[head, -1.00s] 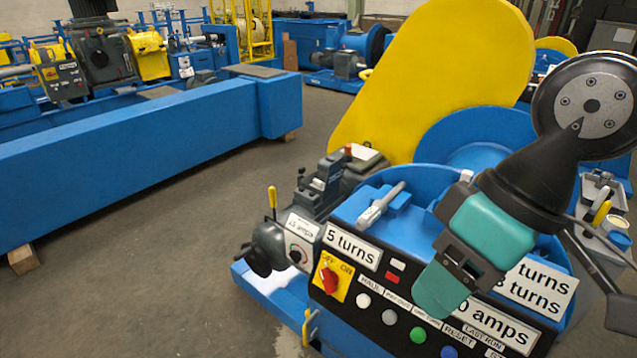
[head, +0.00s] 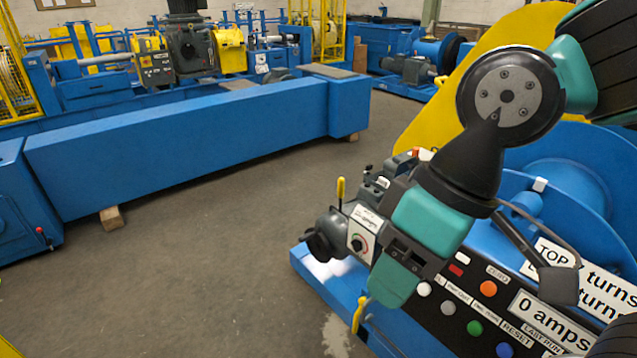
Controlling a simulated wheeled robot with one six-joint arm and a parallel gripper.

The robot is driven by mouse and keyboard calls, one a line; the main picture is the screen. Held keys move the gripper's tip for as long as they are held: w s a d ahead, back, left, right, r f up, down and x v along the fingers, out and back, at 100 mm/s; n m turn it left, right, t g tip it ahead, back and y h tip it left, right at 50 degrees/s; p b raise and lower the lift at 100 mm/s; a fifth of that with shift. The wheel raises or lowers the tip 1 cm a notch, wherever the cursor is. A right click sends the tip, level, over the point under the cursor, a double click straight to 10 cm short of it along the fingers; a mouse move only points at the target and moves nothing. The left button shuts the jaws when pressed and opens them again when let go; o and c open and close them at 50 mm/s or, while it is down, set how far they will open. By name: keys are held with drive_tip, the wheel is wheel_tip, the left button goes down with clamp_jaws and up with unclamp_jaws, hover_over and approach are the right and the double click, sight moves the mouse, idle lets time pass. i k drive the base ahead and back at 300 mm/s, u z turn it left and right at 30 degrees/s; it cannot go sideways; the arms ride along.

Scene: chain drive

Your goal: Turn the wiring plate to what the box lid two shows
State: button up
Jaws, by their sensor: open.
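I cannot make out for sure which part is the wiring plate or box lid two. A small white plate with a round dial (head: 358,243) faces me on the grey motor unit at the left end of the blue machine. Its lettering is too small to read. My gripper (head: 405,262), teal and black, hangs in front of the black control panel (head: 448,283), just right of the dial plate in the picture. I see nothing held in it. It hides the panel's left part. Whether it touches anything cannot be told.
The panel carries coloured buttons and signs, among them "0 amps" (head: 545,318) and a partly hidden "turns" sign (head: 590,285). A yellow-handled lever (head: 341,188) stands above the motor unit. A long blue beam (head: 190,140) lies behind. The floor (head: 200,270) at left is clear.

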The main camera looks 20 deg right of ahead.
sight(384, 182)
drive_tip(key=u, duration=0.75)
drive_tip(key=i, duration=3.45)
drive_tip(key=z, duration=3.1)
drive_tip(key=i, duration=0.5)
drive_tip(key=u, duration=0.15)
